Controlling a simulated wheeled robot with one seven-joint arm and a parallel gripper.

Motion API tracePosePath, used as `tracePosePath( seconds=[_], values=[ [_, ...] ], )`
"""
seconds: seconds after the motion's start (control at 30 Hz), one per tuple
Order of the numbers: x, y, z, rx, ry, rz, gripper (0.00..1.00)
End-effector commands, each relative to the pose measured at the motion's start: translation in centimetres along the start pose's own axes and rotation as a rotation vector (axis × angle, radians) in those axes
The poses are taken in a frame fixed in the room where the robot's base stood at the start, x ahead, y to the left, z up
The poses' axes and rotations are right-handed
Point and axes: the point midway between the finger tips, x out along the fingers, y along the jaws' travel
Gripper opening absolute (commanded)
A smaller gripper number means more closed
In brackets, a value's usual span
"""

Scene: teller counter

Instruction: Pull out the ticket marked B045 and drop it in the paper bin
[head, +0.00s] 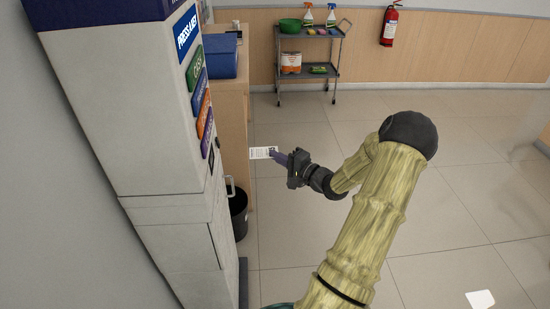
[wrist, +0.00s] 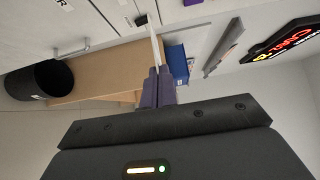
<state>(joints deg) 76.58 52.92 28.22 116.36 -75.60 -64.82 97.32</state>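My gripper (head: 277,156) is shut on a white ticket (head: 260,153) with dark print too small to read. The ticket sticks out to the left from the fingertips, in the air to the right of the kiosk (head: 165,150). In the wrist view, the ticket (wrist: 155,47) shows edge-on, rising from the purple fingers (wrist: 158,88); the kiosk's dark slot (wrist: 141,20) is near its far end. A black bin (head: 238,210) stands on the floor beside the kiosk, below and left of my gripper. Its open top (wrist: 40,80) shows in the wrist view.
A wooden counter (head: 233,105) with a blue box (head: 220,57) stands behind the kiosk. A grey cart (head: 308,75) with bottles and a green bowl is at the back wall. A white patch (head: 480,299) lies on the floor at lower right. The middle floor is clear.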

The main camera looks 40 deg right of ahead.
Motion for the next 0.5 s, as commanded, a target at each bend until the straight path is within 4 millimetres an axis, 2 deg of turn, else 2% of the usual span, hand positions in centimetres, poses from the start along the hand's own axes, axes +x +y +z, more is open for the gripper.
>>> tracePosePath(
  seconds=[0.5],
  values=[
    [-0.53, -0.11, -0.59, 0.0, 0.003, 0.0, 0.0]
  ],
)
